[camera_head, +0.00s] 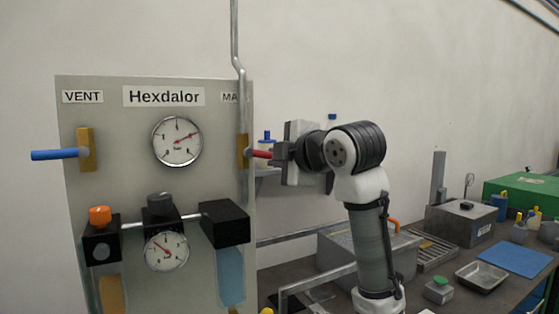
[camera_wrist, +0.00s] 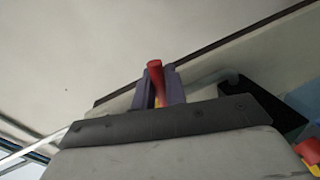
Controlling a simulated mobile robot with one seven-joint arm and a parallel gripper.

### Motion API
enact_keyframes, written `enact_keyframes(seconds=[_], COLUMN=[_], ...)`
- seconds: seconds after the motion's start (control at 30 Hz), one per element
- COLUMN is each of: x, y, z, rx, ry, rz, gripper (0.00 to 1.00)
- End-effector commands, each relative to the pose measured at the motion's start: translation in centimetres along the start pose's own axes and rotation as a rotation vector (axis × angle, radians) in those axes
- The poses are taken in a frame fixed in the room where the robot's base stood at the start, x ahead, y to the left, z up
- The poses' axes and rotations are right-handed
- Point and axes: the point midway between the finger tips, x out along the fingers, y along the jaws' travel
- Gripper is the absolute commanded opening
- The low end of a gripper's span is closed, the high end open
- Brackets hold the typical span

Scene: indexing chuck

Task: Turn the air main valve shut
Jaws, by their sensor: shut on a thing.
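The air panel (camera_head: 110,200) stands at the left in the head view. Its main valve has a brass body (camera_head: 243,152) at the panel's right edge, under the partly hidden main label (camera_head: 232,98). The red lever handle (camera_head: 262,154) of this valve points right, roughly level, out of the body. My gripper (camera_head: 280,155) is shut on the outer part of the red handle. In the wrist view the red handle (camera_wrist: 155,75) rises between my two fingers (camera_wrist: 160,88). My gripper hides the handle's outer end in the head view.
A vent valve with a blue handle (camera_head: 58,154) is at the panel's left edge. A gauge (camera_head: 177,141) lies between the valves, and a pipe (camera_head: 240,90) rises above the main valve. A bench with boxes and a metal tray (camera_head: 482,276) stands at the right.

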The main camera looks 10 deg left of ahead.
Motion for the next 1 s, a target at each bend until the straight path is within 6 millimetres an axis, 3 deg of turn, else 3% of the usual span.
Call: enact_keyframes(seconds=[0.4,0.93,0.97,1.0], x=[-0.28,-0.27,-0.27,-0.26], y=[1.02,1.07,1.07,1.07], z=[-0.39,-0.46,-0.47,-0.46], rx=[-0.172,-0.193,-0.193,-0.193], ry=[-0.034,-0.038,-0.038,-0.038], rz=[0.002,0.001,0.001,0.001], gripper=[0.00,0.00,0.17,0.22])
